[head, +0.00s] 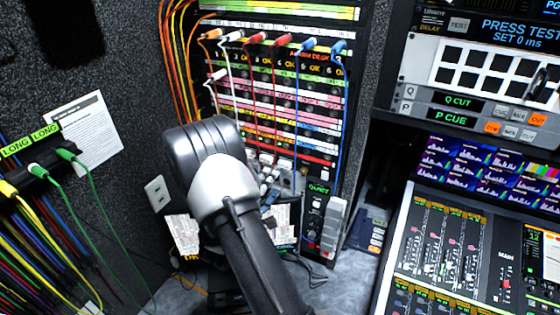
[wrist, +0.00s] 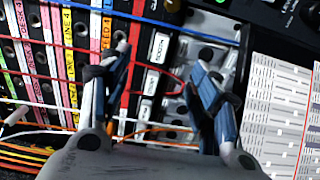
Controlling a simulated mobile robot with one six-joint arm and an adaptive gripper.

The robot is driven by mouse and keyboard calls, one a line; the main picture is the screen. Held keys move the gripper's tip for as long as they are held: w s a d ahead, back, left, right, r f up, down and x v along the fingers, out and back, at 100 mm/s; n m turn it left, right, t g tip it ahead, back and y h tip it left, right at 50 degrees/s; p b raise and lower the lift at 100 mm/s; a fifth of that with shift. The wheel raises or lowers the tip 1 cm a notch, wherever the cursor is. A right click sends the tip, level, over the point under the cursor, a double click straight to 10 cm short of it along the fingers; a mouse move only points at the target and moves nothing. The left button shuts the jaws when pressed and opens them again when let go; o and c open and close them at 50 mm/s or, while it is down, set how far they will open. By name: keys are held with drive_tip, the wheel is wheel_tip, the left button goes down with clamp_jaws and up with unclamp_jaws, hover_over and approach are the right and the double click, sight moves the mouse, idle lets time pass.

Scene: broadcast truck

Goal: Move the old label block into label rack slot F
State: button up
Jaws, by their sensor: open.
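My gripper (wrist: 161,65) is open in the wrist view, its two blue-grey fingers spread apart with nothing seen held between them. It faces the rack panel at close range. Between the fingers is a column of small white label blocks (wrist: 150,84) on a black strip. Beside it is a grey plate (wrist: 182,104) with dark round openings, partly hidden by the right finger. I cannot tell which block is the old one, nor pick out slot F. In the head view my arm hides much of this area.
A patch panel (head: 275,95) with coloured strips stands behind my arm, with blue, red and white cables hanging across its front. Printed sheets (wrist: 275,115) lie at the right in the wrist view. A mixing console (head: 450,250) fills the right of the head view.

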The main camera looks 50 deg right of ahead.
sight(283, 166)
drive_tip(key=shift+b+x, duration=0.4)
drive_tip(key=shift+x, duration=4.15)
drive_tip(key=shift+c, duration=0.4)
clamp_jaws()
drive_tip(key=shift+a, duration=0.1)
drive_tip(key=shift+v, duration=2.95)
drive_tip(key=shift+a, duration=0.15)
drive_tip(key=shift+v, duration=1.4)
